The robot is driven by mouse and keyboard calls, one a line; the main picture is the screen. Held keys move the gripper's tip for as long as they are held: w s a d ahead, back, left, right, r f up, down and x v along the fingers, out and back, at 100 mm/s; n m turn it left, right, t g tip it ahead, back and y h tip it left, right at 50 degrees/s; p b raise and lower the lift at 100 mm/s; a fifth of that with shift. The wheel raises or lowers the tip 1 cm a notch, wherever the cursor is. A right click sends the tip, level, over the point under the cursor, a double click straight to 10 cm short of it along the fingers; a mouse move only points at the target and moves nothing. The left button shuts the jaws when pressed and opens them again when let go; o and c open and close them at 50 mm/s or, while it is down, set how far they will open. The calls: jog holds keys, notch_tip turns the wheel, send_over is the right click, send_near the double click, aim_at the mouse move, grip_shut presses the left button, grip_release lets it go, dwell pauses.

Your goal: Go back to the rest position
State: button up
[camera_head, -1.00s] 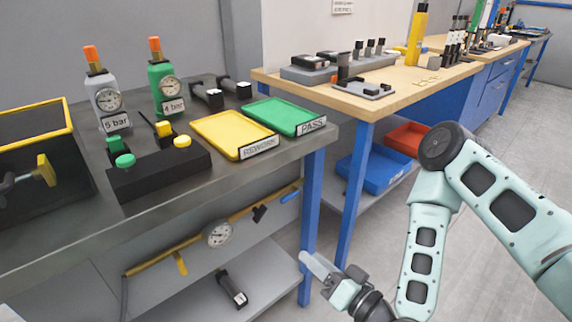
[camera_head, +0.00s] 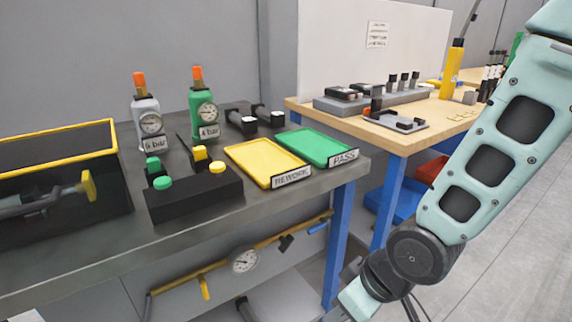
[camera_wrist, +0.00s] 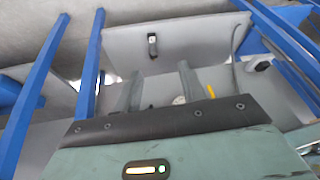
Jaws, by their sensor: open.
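My gripper (camera_wrist: 160,88) shows in the wrist view with its two fingers apart and nothing between them. In the head view, my arm runs down from the upper right, and my gripper (camera_head: 356,300) is at the bottom edge, partly cut off. It is in front of the grey workbench (camera_head: 215,225), below its top and near a blue leg. No held object shows in either view.
A yellow REWORK tray (camera_head: 262,160), a green PASS tray (camera_head: 318,147) and a black button box (camera_head: 195,195) stand on the bench. A yellow pipe with a gauge (camera_head: 244,261) runs beneath. A wooden table (camera_head: 400,140) stands behind; floor shows at right.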

jog(key=s+d+r+g+h, duration=0.2)
jog(key=s+d+r+h, duration=0.15)
jog(key=s+r, duration=0.65)
notch_tip(320, 180, up, 16)
jog(key=m+p, duration=0.1)
jog(key=p, duration=1.5)
jog(key=shift+s+d+r, duration=0.15)
jog(key=shift+s+d, duration=0.2)
jog(key=shift+d, duration=0.1)
dwell(1.7)
